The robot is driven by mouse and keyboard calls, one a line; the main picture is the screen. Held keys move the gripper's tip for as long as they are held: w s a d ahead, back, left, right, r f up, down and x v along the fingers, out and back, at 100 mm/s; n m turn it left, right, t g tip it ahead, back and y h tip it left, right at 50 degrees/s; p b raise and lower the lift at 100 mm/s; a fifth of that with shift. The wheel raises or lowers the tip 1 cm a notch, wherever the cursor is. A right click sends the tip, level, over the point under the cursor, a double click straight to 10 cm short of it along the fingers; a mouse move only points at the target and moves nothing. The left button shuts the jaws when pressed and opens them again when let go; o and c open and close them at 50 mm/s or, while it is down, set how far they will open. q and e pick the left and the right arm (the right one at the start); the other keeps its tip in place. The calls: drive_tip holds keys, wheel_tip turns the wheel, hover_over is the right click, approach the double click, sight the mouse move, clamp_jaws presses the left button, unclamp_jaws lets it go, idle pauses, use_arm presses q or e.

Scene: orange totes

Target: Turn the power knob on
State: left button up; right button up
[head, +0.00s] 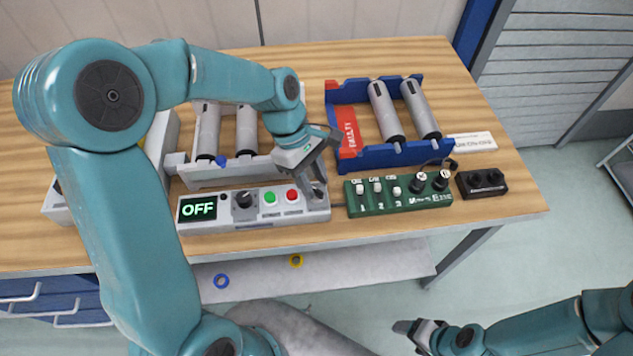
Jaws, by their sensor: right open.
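A grey control box (255,222) lies along the front of the wooden table. Its screen (198,208) reads OFF in green letters. A black knob (243,199) sits to the right of the screen, followed by a green button (270,198) and a red button (292,195). My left gripper (317,188) points down over the right end of the box, to the right of the knob. Its fingers are small and dark, so their gap and any contact are unclear. My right gripper (408,330) is open and empty, low in front of the table.
A green panel (400,205) with sliders and knobs and a black box (482,183) stand to the right. Behind are a blue rack (380,158) marked FAULTY and a grey rack (225,174), both holding cylinders. The table's right end (515,200) is clear.

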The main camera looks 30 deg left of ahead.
use_arm(q)
drive_tip(key=shift+x, duration=0.75)
drive_tip(key=shift+f, duration=0.15)
clamp_jaws()
